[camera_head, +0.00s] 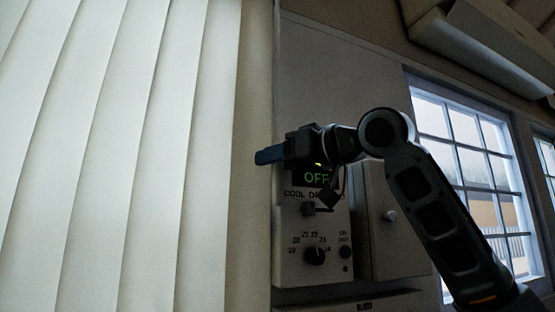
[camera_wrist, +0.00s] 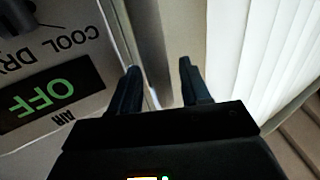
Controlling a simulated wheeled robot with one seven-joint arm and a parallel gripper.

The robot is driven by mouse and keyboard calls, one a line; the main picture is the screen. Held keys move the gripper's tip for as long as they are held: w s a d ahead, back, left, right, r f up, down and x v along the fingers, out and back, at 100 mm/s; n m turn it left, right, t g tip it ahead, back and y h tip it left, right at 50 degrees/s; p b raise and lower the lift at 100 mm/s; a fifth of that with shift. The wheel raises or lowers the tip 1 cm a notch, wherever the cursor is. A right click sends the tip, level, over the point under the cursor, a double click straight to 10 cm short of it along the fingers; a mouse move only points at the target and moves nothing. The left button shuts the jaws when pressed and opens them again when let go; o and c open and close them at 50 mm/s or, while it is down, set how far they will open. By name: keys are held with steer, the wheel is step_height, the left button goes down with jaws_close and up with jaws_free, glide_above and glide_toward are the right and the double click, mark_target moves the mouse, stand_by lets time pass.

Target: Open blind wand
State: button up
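The vertical blind (camera_head: 120,150) fills the left of the head view. Its broad pale slats overlap edge to edge, and it also shows at the right of the wrist view (camera_wrist: 270,50). My gripper (camera_head: 260,157) points left at the blind's right edge, in front of the control panel. In the wrist view my gripper (camera_wrist: 160,68) has its two dark fingers well apart. A narrow pale strip runs between them, and I cannot tell whether it is the wand or a wall edge. No wand shows clearly in either view.
A control panel (camera_head: 295,255) with a green OFF display, knobs and lettering stands right beside the blind, close behind my gripper. A pale box (camera_head: 380,220) adjoins it. A paned window (camera_head: 470,150) is at the right. A wall unit (camera_head: 480,45) hangs at upper right.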

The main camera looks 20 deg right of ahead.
jaws_close()
stand_by(0.3)
